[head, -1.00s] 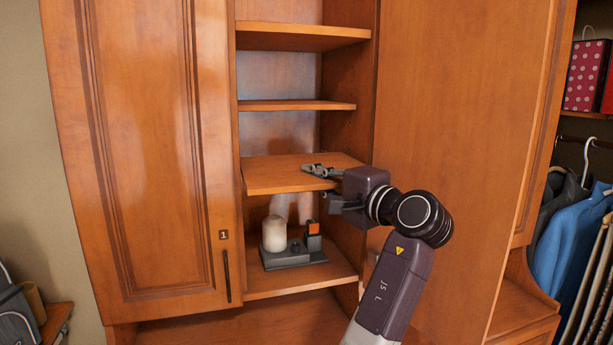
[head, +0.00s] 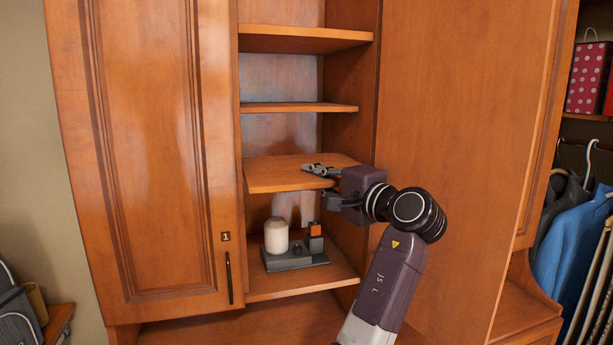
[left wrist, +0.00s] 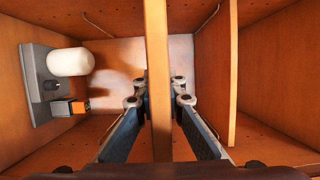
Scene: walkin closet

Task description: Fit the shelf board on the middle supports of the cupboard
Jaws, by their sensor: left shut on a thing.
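The shelf board (head: 285,174), an orange-brown wooden panel, is inside the open bay of the cupboard (head: 350,130). It is roughly level, between a narrow shelf above and the cupboard's lower shelf. My left gripper (head: 326,184) comes in from the right and is shut on the board's front edge, one finger above and one below. In the left wrist view the board (left wrist: 158,70) runs edge-on between the two fingers (left wrist: 158,108). I cannot tell whether the board rests on any supports; they are not clear here. My right gripper is not in view.
A white cylinder (head: 276,236) and a small orange-and-black block (head: 315,238) stand on a grey base on the lower shelf, below the board. The narrow shelf (head: 300,107) is close above. The left door (head: 150,160) and a tall wooden panel (head: 450,130) flank the bay.

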